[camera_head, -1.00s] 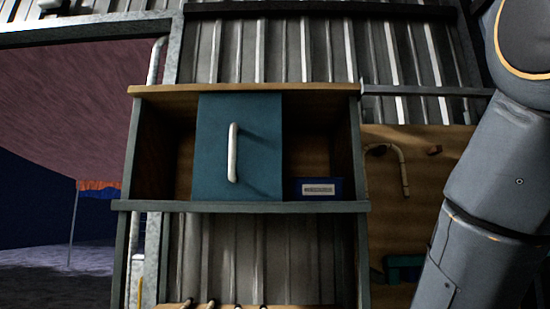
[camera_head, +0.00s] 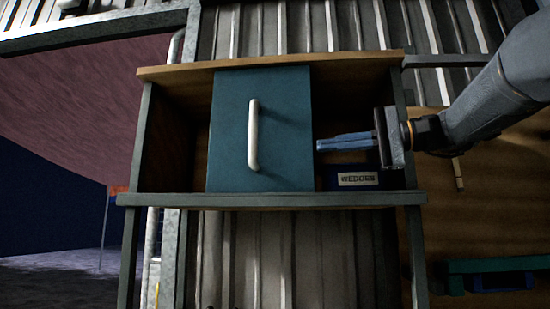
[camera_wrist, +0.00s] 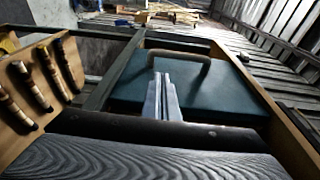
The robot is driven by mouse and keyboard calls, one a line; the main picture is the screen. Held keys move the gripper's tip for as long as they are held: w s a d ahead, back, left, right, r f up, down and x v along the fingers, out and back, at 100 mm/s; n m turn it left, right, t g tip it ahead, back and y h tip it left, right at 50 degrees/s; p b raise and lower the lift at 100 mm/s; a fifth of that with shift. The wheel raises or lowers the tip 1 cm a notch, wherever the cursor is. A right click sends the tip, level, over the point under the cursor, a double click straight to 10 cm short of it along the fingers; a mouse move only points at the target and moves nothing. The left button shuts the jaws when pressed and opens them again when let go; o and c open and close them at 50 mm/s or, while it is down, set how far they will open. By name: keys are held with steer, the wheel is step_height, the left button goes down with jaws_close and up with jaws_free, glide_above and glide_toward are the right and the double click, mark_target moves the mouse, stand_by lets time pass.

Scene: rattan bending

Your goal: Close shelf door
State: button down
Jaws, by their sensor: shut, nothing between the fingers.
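The shelf (camera_head: 265,199) is a wooden cabinet with a grey-green frame. Its door (camera_head: 290,110) is a flat teal panel standing across the middle, with open gaps on its left and right. A pale vertical bar handle (camera_head: 253,135) is on the door. My gripper (camera_head: 318,145) comes in from the right, its blue-grey fingers shut and empty, tips at or very near the door's right edge; contact cannot be told. In the wrist view, my fingers (camera_wrist: 161,76) point toward the teal door (camera_wrist: 220,92) and its handle (camera_wrist: 180,55).
A blue box (camera_head: 358,180) labelled WEDGES sits in the right gap, below my fingers. The left gap (camera_head: 175,140) looks empty. A wooden panel (camera_head: 500,215) is right of the shelf. In the wrist view, a board (camera_wrist: 30,90) with several handles is at left.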

mark_target(271, 144)
steer(key=shift+n+g+y, duration=0.3)
steer(key=p+x, duration=0.1)
steer(key=x, duration=0.3)
steer(key=r+p+x, duration=0.1)
steer(key=p+x, duration=0.1)
steer(key=x, duration=0.2)
steer(key=p+x, duration=0.2)
steer(key=x, duration=0.2)
steer(key=shift+s+a+r, duration=0.25)
steer(key=shift+a+r, duration=0.05)
steer(key=shift+w+a+f+p, duration=0.1)
steer(key=shift+w+a+p, duration=0.1)
steer(key=shift+a+p, duration=0.4)
steer(key=shift+a, duration=0.15)
